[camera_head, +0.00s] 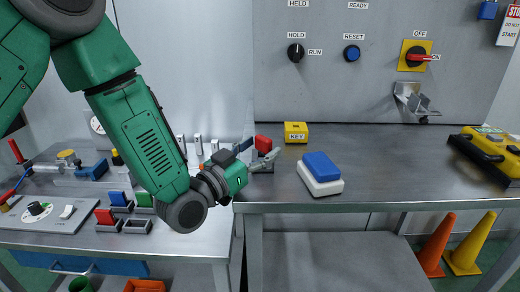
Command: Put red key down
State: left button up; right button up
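A small red block (263,143), which looks like the red key, is at the left end of the grey metal table (400,155). My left gripper (268,160) comes in from the left and has its fingertips right in front of and just below this block. The fingers cover the block's lower part, so I cannot tell whether they grip it, touch it or are apart from it. The gap between the fingers is too small to read. My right gripper is not in view.
A yellow block marked KEY (295,132) stands just right of the red block. A blue and white block (321,172) lies nearer the front. A yellow and black device (490,150) is at the right. The left bench (180,240) holds several coloured parts. The table's middle right is clear.

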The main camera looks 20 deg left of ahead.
pick_arm(q)
jog(key=shift+s+r, duration=0.1)
jog(key=shift+r, duration=0.05)
jog(key=v, duration=1.2)
